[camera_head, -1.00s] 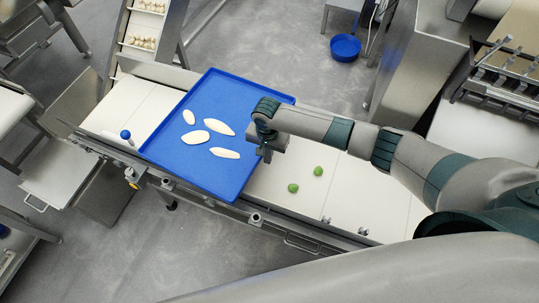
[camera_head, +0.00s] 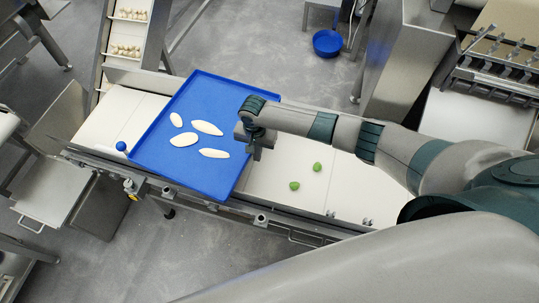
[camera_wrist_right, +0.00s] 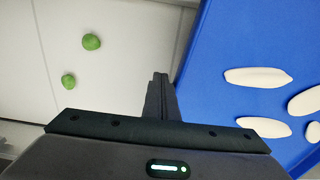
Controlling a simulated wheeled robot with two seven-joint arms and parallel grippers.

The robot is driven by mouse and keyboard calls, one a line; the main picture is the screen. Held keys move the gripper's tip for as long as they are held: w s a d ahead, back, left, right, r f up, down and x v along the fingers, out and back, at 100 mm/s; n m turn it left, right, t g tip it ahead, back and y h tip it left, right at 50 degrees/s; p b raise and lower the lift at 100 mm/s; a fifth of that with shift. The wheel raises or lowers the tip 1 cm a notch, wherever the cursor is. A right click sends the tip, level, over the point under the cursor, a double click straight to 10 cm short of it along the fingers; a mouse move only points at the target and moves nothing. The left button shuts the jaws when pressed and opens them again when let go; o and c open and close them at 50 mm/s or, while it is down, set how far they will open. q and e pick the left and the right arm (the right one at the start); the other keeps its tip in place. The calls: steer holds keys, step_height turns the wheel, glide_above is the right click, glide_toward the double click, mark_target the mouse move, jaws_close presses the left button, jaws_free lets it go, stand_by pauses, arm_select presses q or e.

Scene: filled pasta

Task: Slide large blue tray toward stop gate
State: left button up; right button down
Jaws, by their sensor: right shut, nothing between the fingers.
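The large blue tray (camera_head: 205,110) lies on the pale conveyor surface, with several white oval pieces in it. My right gripper (camera_head: 257,155) is shut and empty, pointing down beside the tray's right edge. In the right wrist view, the shut fingers (camera_wrist_right: 161,78) are right along the edge of the tray (camera_wrist_right: 225,70); whether they touch it is hard to tell. A blue ball knob (camera_head: 121,146) stands close to the tray's left front corner. I cannot make out a clear stop gate. My left gripper is not in view.
Two green lumps (camera_head: 317,167) (camera_head: 294,186) lie on the belt right of my gripper. The belt left of the tray (camera_head: 115,118) is bare. A sloped rack with pale pieces (camera_head: 127,48) rises behind. A blue bowl (camera_head: 327,43) is on the far floor.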

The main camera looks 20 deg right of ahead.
steer(key=shift+s+d+p, duration=0.65)
steer(key=shift+d+p, duration=0.2)
steer(key=shift+p, duration=0.1)
step_height(320, 180, up, 9)
steer(key=p, duration=0.2)
steer(key=shift+p, duration=0.35)
stand_by(0.5)
stand_by(0.5)
